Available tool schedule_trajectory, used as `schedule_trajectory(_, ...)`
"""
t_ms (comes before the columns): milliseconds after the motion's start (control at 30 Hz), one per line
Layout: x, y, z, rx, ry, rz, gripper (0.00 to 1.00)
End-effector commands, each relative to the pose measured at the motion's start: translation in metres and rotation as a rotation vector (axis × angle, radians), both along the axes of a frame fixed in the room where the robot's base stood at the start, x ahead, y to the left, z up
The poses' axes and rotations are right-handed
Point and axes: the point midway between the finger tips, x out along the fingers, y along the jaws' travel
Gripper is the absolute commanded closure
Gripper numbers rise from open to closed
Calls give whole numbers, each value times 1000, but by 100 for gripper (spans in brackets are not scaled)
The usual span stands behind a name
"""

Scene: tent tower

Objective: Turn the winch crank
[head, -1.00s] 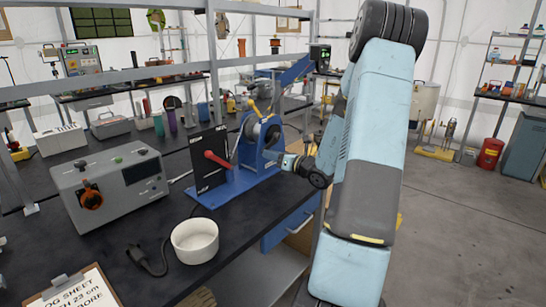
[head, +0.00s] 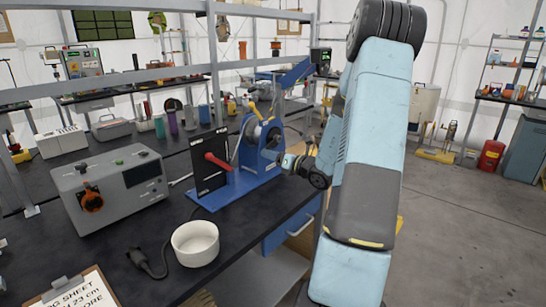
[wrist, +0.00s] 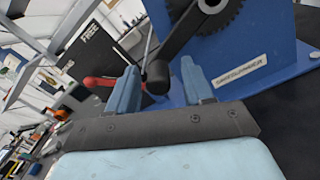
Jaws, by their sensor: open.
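The winch is a blue frame (head: 262,143) with a drum, on a blue base plate (head: 232,190) on the dark bench. In the wrist view its toothed gear (wrist: 205,15) and blue side plate (wrist: 245,62) fill the upper right. The crank arm (wrist: 183,35) is dark and slants down to a black knob (wrist: 158,75). My gripper (wrist: 160,82) is open, and the knob shows between its two blue fingers; I cannot tell whether either touches it. In the head view my gripper (head: 290,162) is beside the winch's right side, its fingertips unclear.
A red lever (head: 217,161) sits on a black panel (head: 209,172) at the winch's left; it also shows in the wrist view (wrist: 100,82). A grey box (head: 110,190), a white bowl (head: 195,243) and a clipboard (head: 75,292) stand nearer.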

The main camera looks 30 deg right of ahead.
Motion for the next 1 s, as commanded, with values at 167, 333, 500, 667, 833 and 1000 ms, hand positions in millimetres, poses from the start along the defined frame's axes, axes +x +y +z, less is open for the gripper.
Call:
schedule_trajectory(167,-3,-1,0,0,1,0,49)
schedule_trajectory(333,-21,-8,-1,-1,2,-1,49)
schedule_trajectory(500,-51,-20,-1,0,1,-2,49)
schedule_trajectory(667,-81,-32,-1,0,1,-3,49)
schedule_trajectory(833,-107,-42,-2,-1,2,-1,49)
schedule_trajectory(1000,-122,-49,-2,0,1,0,49)
